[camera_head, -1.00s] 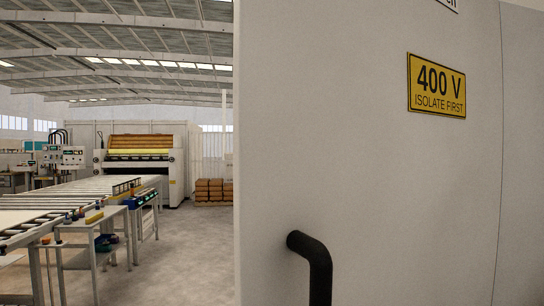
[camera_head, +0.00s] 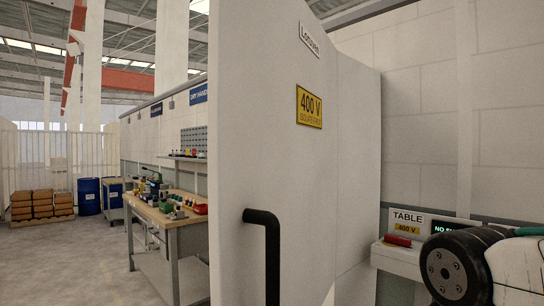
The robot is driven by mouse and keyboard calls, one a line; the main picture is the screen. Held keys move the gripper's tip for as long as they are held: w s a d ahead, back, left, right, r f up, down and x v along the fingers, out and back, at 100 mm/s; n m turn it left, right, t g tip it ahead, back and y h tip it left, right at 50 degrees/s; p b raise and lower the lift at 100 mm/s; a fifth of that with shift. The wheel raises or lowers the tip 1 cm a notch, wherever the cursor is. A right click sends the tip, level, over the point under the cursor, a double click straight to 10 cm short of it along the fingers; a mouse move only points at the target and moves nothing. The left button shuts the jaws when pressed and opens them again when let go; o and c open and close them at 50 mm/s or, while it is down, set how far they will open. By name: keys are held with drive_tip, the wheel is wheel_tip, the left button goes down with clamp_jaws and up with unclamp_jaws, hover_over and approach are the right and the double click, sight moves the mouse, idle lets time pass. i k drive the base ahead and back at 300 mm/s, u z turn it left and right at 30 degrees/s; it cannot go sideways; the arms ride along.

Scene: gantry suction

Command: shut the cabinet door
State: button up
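The cabinet door (camera_head: 285,165) is a tall pale grey panel standing upright in the middle of the view. It has a yellow 400 V plate (camera_head: 309,107) and a white name plate (camera_head: 317,42) high on its face. A black bar handle (camera_head: 268,250) is low on the face, near the door's left edge. A vertical seam on the right divides the door from another pale panel (camera_head: 360,170). How far the door stands open is hard to tell. Part of my arm shows at the lower right, apart from the handle. My gripper is out of view.
A workbench (camera_head: 160,210) with tools stands left, behind the door. Blue drums (camera_head: 88,196) and stacked brown boxes (camera_head: 42,205) are farther left. Grey floor (camera_head: 60,270) is clear there. A pale box (camera_head: 398,258) with a TABLE sign (camera_head: 408,222) is at right, beside my arm.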

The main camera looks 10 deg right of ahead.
sight(273, 142)
drive_tip(key=i, duration=0.95)
drive_tip(key=k, duration=1)
drive_tip(key=u, duration=1.65)
drive_tip(key=k, duration=0.7)
drive_tip(key=z, duration=1.65)
drive_tip(key=i, duration=0.5)
